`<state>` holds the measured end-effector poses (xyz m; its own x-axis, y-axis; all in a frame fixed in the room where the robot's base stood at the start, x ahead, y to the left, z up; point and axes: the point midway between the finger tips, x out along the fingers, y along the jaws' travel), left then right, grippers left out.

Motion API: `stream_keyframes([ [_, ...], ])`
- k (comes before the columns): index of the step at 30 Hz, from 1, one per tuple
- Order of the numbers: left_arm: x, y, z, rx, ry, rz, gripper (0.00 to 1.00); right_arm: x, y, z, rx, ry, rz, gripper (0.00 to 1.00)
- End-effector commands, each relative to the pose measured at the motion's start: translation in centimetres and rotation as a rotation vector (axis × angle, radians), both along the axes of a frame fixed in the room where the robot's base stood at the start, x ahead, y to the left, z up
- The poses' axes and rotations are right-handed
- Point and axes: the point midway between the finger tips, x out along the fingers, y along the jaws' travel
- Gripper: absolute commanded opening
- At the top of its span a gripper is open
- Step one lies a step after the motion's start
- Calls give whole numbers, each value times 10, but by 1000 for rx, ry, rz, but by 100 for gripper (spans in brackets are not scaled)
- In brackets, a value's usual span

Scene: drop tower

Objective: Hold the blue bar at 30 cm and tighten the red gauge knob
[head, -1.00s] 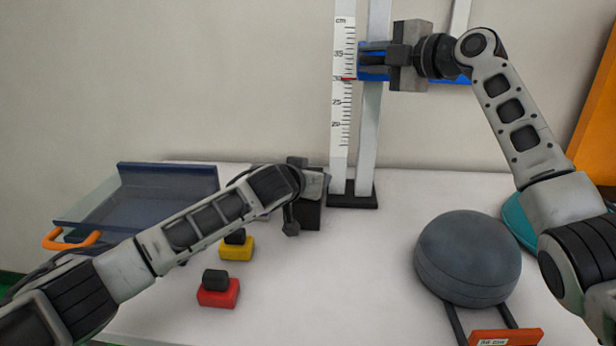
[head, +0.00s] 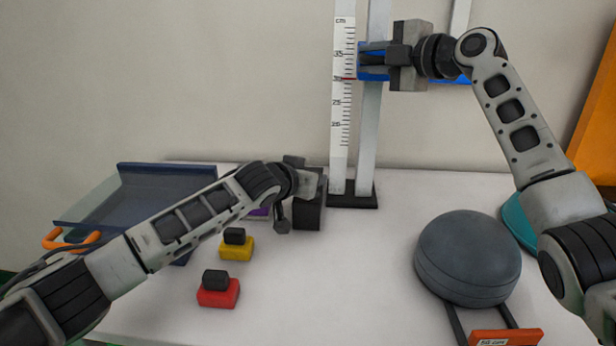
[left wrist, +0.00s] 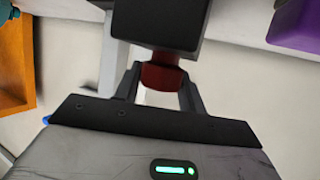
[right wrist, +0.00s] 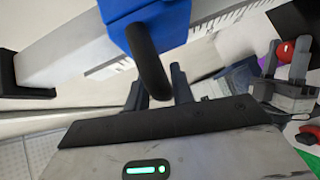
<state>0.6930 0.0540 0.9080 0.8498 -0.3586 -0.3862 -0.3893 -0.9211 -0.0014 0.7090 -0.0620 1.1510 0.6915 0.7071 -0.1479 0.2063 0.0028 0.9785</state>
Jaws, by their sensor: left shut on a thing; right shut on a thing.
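The blue bar (head: 372,76) sits on the upright rails, level with roughly 30 cm to 35 cm on the white scale (head: 342,110); a red mark is at 30. My right gripper (head: 374,58) is shut on the bar's dark handle, which shows between its fingers in the right wrist view (right wrist: 150,65). The red gauge knob (left wrist: 160,76) is under a dark box (head: 309,212) in the left wrist view. My left gripper (left wrist: 162,88) is shut on the knob. In the head view, my left wrist hides the knob.
Red (head: 218,293) and yellow (head: 236,250) blocks with black tops stand on the table, with a purple one (head: 260,212) partly hidden. A blue tray (head: 168,182) is at left. A grey dome (head: 468,258) stands at right. The front middle table is clear.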

Motion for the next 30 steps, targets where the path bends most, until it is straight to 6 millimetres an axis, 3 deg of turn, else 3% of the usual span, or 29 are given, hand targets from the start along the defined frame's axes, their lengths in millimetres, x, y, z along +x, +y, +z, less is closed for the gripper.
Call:
stream_keyframes([
  [30, 5, 4, 1, 0, 1, -645, 17, -1, 1, 1, 1, -1, 2, 0],
])
